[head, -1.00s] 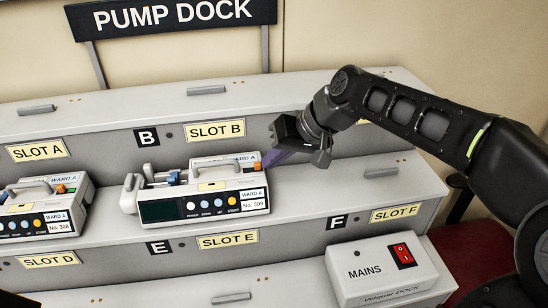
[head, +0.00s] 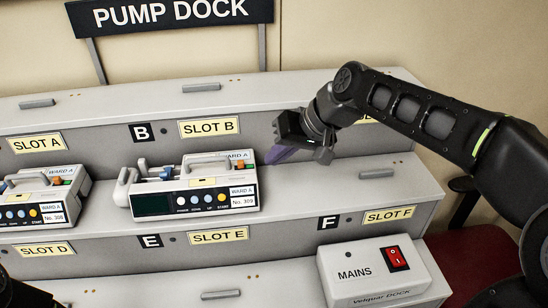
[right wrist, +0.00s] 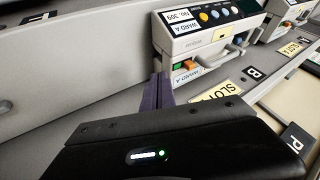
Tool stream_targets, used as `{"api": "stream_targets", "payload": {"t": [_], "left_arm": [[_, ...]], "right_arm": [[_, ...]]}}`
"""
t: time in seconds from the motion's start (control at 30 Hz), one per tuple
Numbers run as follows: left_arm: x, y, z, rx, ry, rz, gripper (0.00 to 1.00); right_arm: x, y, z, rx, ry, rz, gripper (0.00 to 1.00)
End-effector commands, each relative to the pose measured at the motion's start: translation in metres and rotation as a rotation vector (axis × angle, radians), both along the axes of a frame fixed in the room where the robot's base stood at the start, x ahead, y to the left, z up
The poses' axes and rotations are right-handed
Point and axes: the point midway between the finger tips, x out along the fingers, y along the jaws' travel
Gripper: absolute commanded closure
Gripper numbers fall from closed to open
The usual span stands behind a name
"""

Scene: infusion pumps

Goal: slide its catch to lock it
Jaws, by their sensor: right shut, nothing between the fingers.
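The white pump No. 309 (head: 195,190) stands upright on the middle shelf under the SLOT B label, with a grey carry handle on top. It also shows in the right wrist view (right wrist: 205,45), where an orange block (right wrist: 189,65) and a green strip sit on its near end. I cannot tell for sure which part is the catch. My right gripper (head: 268,159) is shut and empty, its purple fingers just right of the pump's right end. The fingers also show in the right wrist view (right wrist: 157,90), apparently apart from the pump. My left gripper is out of view.
Pump No. 308 (head: 40,200) stands at the left in slot A. A MAINS box (head: 372,272) with a red switch sits low at the right. Grey bars (head: 201,87) lie on the shelf tops.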

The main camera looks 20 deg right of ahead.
Motion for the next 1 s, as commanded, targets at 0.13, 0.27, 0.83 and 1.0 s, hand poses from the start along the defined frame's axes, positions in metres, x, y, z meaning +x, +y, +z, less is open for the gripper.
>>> {"api": "stream_targets", "payload": {"t": [0.13,0.27,0.83,1.0], "left_arm": [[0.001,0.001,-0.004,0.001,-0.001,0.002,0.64],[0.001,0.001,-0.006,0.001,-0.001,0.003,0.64],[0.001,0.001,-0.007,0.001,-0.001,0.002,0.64],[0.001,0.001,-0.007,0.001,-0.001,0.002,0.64]], "right_arm": [[-0.014,-0.013,0.027,0.0,-0.01,-0.005,1.0],[-0.027,-0.023,0.049,-0.001,-0.01,-0.005,1.0],[-0.046,-0.036,0.077,-0.001,-0.005,-0.004,1.0],[-0.046,-0.036,0.077,-0.001,-0.005,-0.004,1.0]]}}
